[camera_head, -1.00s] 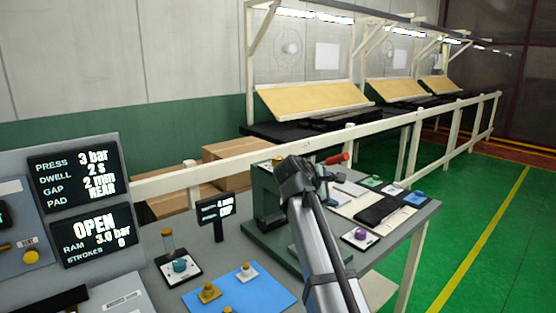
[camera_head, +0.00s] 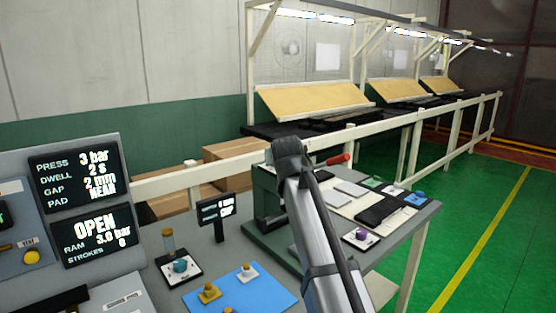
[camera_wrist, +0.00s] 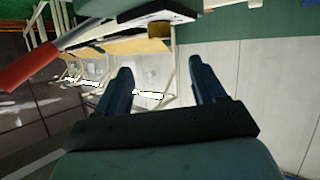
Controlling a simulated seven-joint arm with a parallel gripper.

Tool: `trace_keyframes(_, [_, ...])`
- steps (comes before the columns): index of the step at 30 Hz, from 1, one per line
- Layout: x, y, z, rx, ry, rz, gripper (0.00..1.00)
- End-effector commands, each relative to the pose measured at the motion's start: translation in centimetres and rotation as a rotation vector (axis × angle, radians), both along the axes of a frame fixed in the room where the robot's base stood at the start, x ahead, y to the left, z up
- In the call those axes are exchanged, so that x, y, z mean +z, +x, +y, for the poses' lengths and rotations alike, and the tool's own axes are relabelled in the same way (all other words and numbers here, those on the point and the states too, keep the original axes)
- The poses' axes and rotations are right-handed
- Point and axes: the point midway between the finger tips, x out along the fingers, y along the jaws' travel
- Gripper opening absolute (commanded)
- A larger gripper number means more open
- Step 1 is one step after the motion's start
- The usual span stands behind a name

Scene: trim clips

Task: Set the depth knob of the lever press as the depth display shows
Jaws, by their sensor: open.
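The lever press (camera_head: 262,188) is a grey-green frame on the bench, mostly hidden behind my arm. Its red lever handle (camera_head: 338,159) sticks out to the right; a red handle also shows in the wrist view (camera_wrist: 28,68). A small black display on a post (camera_head: 215,209) stands left of the press; its text is too small to read surely. My gripper (camera_wrist: 163,85) is open and empty, its fingers apart below a pale machine part with a brass-coloured block (camera_wrist: 160,30). In the head view my arm hides the gripper. I cannot tell which knob is the depth knob.
A large panel (camera_head: 85,180) with screens stands at left. A teal knob (camera_head: 180,266) and a blue mat (camera_head: 235,298) with brass pieces lie in front. A purple knob (camera_head: 361,235) and a black tray (camera_head: 378,213) are on the right. A white rail (camera_head: 240,162) runs behind.

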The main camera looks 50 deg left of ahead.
Motion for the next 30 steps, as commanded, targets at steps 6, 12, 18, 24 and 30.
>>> trace_keyframes(6, [0.0,0.2,0.2,-0.038,0.053,0.072,0.69])
trace_keyframes(12, [-0.7,1.3,1.9,-0.04,0.055,0.075,0.69])
trace_keyframes(18, [-2.1,3.2,4.5,-0.04,0.052,0.074,0.69])
trace_keyframes(24, [-3.5,5.1,7.2,-0.039,0.051,0.074,0.69])
trace_keyframes(30, [-4.5,6.5,9.2,-0.038,0.053,0.073,0.69])
